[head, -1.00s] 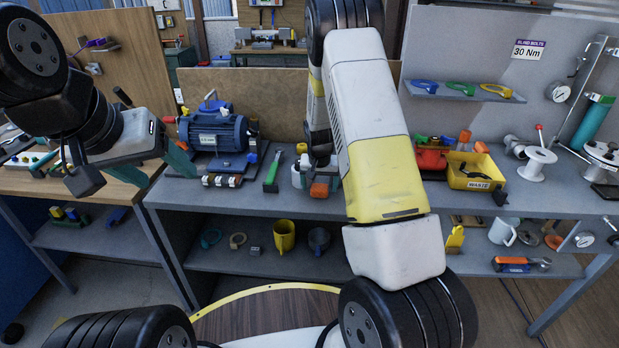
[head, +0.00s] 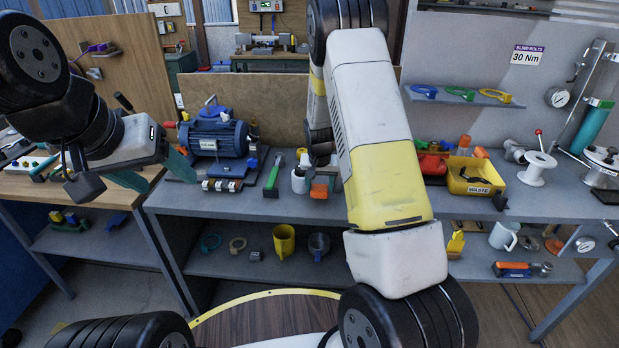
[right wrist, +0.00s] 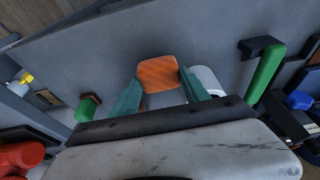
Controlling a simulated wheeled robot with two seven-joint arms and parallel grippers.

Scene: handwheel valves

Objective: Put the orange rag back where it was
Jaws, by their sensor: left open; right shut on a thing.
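The orange rag (right wrist: 158,73) shows in the right wrist view as a folded orange patch between the two teal fingers of my right gripper (right wrist: 162,92), which is shut on it. In the head view the rag (head: 319,191) is low over the front part of the grey workbench, beside a white mug (head: 299,181). My right gripper (head: 325,179) is partly hidden there by my own arm. I cannot tell whether the rag touches the bench top. My left gripper (head: 155,172) is open and empty, in front of the left end of the bench.
A blue motor (head: 217,137) and a green-handled tool (head: 273,174) stand left of the rag. A yellow waste bin (head: 475,178) and a red container (head: 432,166) are to the right. The bench top (head: 478,208) is bare along its front right. A lower shelf (head: 215,262) holds mugs.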

